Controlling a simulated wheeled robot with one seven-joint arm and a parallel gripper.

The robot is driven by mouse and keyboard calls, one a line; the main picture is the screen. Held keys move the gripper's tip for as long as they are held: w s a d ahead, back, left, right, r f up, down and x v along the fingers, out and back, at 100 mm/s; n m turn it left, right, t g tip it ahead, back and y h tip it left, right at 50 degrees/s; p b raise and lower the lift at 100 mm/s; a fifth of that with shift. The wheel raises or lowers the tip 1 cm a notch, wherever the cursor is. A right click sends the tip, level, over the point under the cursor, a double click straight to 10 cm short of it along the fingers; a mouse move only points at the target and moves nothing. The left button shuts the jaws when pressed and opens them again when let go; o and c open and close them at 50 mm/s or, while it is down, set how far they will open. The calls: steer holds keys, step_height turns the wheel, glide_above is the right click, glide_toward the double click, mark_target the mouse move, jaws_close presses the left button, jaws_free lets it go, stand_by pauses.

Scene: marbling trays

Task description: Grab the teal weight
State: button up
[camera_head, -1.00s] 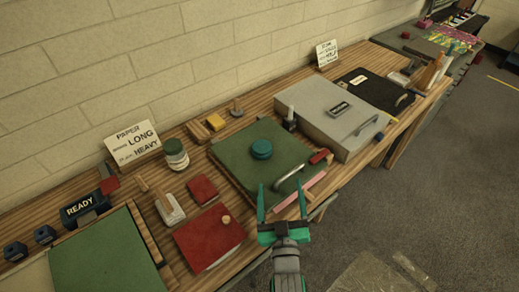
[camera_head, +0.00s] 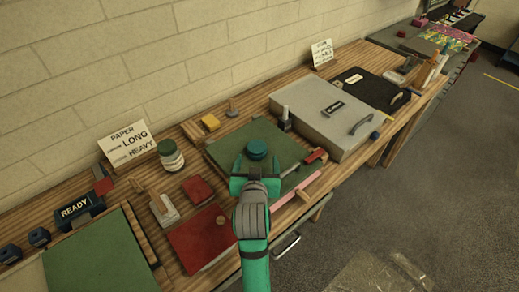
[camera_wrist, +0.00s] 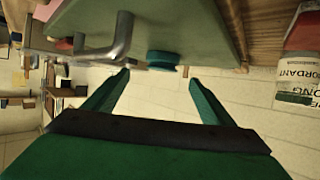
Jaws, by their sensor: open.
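The teal weight (camera_head: 257,149) is a small round knob-like disc lying on the green board (camera_head: 222,151). In the wrist view, the weight (camera_wrist: 163,59) shows just beyond and between my fingertips, against the board's surface. My gripper (camera_head: 256,165) is open with nothing between its fingers. In the head view it is over the front part of the board, right at the near side of the weight. The wrist view shows both green fingers (camera_wrist: 158,76) spread apart. I cannot tell whether the fingers touch the weight.
The board's metal handle (camera_wrist: 122,38) is close to my left finger in the wrist view. A grey case (camera_head: 318,108) stands to the right of the board. Red books (camera_head: 193,240) and a jar (camera_head: 171,157) lie to the left. A red-handled tool (camera_head: 316,156) is on the board's right.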

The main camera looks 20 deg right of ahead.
mark_target(257, 149)
steer(key=x, duration=0.8)
steer(key=shift+w+a, duration=0.2)
steer(key=shift+a, duration=0.05)
steer(key=c, duration=1.5)
steer(key=shift+r, duration=0.1)
steer(key=c, duration=0.4)
steer(key=shift+o, duration=0.2)
